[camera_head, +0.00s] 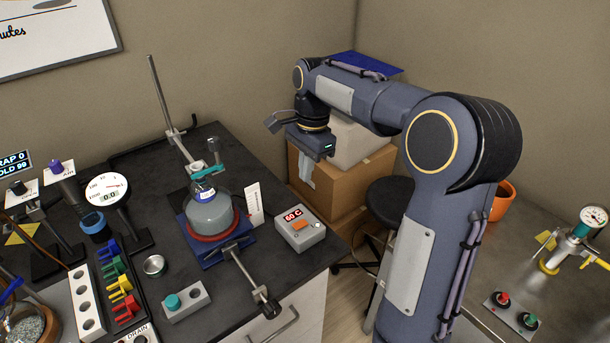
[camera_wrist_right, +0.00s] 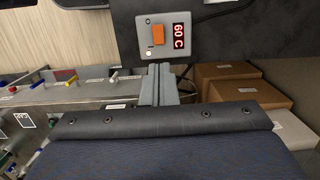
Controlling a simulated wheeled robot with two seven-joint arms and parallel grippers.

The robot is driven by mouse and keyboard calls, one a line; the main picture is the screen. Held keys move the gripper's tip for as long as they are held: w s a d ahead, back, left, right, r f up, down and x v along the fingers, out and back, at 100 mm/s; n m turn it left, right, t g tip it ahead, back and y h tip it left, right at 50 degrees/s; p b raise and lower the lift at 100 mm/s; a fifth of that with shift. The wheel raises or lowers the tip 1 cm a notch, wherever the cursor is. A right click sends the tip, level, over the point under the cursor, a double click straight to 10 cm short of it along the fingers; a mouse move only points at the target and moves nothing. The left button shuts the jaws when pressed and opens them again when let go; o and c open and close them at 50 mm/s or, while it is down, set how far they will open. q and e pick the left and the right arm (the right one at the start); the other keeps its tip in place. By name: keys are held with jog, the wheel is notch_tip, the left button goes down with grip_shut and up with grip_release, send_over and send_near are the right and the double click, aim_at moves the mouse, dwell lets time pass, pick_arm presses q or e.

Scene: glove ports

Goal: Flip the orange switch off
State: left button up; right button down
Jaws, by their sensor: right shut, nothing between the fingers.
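The orange switch (camera_head: 299,225) sits on the top of a small grey control box (camera_head: 311,238) near the right edge of the dark bench. The box has a red display reading 60 C. In the right wrist view the orange switch (camera_wrist_right: 157,34) is seen beyond the fingertips, on the box face. Whether it is on or off I cannot tell. My right gripper (camera_head: 306,180) is above and behind the box, apart from it, fingers pointing down. Its fingers (camera_wrist_right: 160,70) are shut together and empty. My left gripper is out of view.
A flask (camera_head: 210,213) on a blue stand with a red ring stands left of the box. A clamp rod (camera_head: 248,278) sticks out in front. Cardboard boxes (camera_head: 340,180) and a black stool (camera_head: 391,203) are behind. A side counter is at the right.

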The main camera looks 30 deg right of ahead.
jog(key=shift+a+r, duration=0.15)
jog(key=shift+a, duration=0.3)
jog(key=p, duration=0.2)
send_near(296, 225)
jog(key=f, duration=0.6)
jog(key=shift+a+f, duration=0.3)
jog(key=shift+f, duration=0.1)
